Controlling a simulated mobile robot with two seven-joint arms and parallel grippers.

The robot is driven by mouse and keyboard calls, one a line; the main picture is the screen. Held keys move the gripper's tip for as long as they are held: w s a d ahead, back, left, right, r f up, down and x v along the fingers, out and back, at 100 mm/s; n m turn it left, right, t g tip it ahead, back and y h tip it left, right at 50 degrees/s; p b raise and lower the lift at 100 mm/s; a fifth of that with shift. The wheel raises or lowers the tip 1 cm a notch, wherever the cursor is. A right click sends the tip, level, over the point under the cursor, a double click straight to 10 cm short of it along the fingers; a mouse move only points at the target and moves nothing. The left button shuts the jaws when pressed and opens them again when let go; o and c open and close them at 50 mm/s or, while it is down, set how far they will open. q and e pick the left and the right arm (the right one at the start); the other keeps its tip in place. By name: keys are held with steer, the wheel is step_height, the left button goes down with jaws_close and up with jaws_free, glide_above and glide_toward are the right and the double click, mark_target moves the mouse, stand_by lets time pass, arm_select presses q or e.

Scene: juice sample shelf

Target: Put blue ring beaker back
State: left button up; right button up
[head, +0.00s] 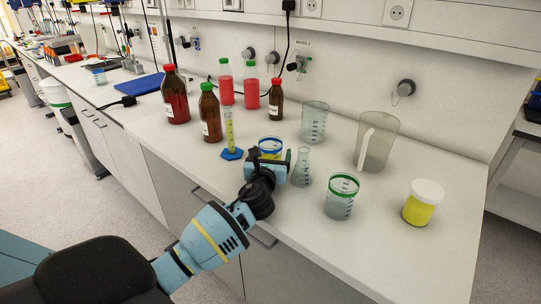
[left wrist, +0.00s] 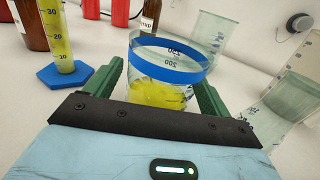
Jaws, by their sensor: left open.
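The blue ring beaker (head: 270,144) is a clear glass beaker with a blue band and yellow liquid, standing upright on the bench; it also shows in the left wrist view (left wrist: 168,62). My left gripper (head: 271,156) is open, with its green fingers on either side of the beaker's lower part. In the left wrist view a gap seems to show beside the fingers; contact is not clear. The gripper body hides the beaker's base. My right gripper is in neither view.
A graduated cylinder (head: 229,134) on a blue foot stands close left, an Erlenmeyer flask (head: 302,168) close right. A green ring beaker (head: 341,197), yellow-filled jar (head: 421,206), pitcher (head: 373,148) and clear beaker (head: 314,122) stand to the right. Bottles (head: 210,114) stand behind left.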

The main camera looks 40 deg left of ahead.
arm_select(q)
steer(key=shift+r, duration=0.15)
steer(key=shift+s+d, duration=0.1)
steer(key=shift+s, duration=0.1)
steer(key=p+v, duration=0.1)
steer(key=v, duration=0.9)
steer(key=shift+s+d, duration=0.2)
steer(key=shift+s, duration=0.1)
steer(key=shift+s+d+r, duration=0.1)
steer(key=shift+s+d, duration=0.05)
steer(key=shift+s, duration=0.2)
